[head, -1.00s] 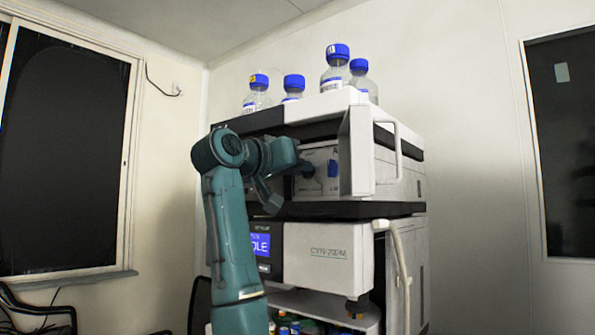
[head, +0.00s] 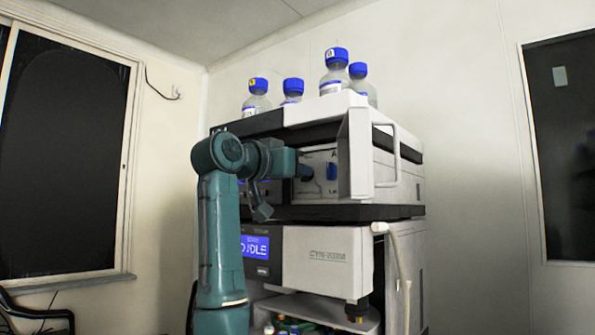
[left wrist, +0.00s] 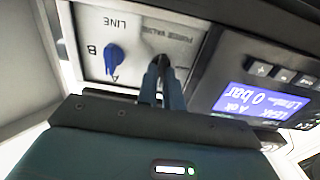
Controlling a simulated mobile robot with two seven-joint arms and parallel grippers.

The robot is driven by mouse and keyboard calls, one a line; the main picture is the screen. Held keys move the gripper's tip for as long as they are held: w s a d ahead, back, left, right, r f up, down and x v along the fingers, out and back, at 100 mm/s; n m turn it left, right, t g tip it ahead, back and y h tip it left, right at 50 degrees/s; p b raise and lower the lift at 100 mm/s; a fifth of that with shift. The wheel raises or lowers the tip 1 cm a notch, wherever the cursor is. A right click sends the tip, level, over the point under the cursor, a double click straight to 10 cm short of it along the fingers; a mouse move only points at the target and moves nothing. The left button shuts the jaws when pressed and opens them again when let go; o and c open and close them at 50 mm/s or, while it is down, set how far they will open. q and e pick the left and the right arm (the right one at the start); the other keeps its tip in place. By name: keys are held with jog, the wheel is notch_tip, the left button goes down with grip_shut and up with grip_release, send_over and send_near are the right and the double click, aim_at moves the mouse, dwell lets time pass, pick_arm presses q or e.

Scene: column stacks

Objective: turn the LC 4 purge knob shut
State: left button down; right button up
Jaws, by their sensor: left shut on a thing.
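The LC 4 purge knob (left wrist: 161,60) is a small dark knob on the pale valve panel (left wrist: 140,25), below lettering that reads PURGE VALVE upside down in the left wrist view. My left gripper (left wrist: 161,72) is shut on it, and the fingers cover most of it. How far the knob is turned cannot be told. In the head view my left gripper (head: 306,173) reaches into the recess of the upper module, and its fingers hide the knob there. My right gripper is not in view.
A blue LINE selector knob (left wrist: 113,58) sits beside the gripped knob; the head view shows it too (head: 332,171). A lit display (left wrist: 258,103) reads 0 bar. An open white door (head: 357,153) stands right of the gripper. Blue-capped bottles (head: 334,73) stand on top.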

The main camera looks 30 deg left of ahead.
pick_arm(q)
jog(key=c, duration=1.5)
grip_release()
jog(key=shift+c, duration=0.2)
jog(key=shift+s, duration=0.1)
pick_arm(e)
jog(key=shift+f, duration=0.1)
